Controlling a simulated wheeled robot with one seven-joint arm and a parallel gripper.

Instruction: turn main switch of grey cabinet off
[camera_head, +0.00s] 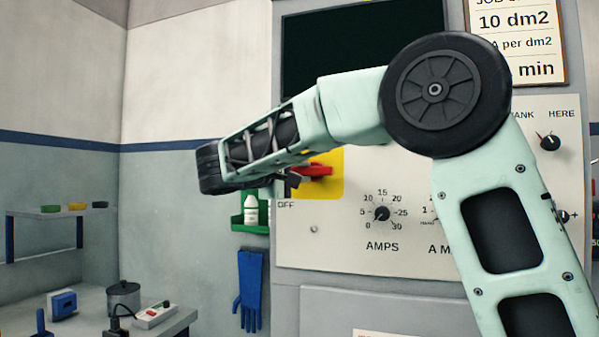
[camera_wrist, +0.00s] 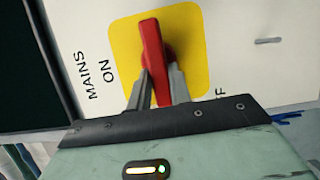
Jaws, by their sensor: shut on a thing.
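The main switch is a red lever handle (camera_head: 316,170) on a yellow square plate (camera_head: 330,187), on the pale panel of the grey cabinet (camera_head: 340,305). In the wrist view the red handle (camera_wrist: 152,55) stands out from the yellow plate (camera_wrist: 187,40). My gripper (camera_wrist: 160,70) is shut on the handle, one finger on each side. The handle points between the ON label (camera_wrist: 105,72) at left and the partly hidden OFF label (camera_wrist: 220,94) at right. In the head view the handle looks near level, and my gripper (camera_head: 290,181) partly hides it.
Below and right of the switch are the AMPS knob (camera_head: 382,213) and other knobs. A dark screen (camera_head: 340,50) is above. A blue glove (camera_head: 250,285) and a green holder with a white bottle (camera_head: 251,209) hang on the wall. A bench (camera_head: 85,300) stands at lower left.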

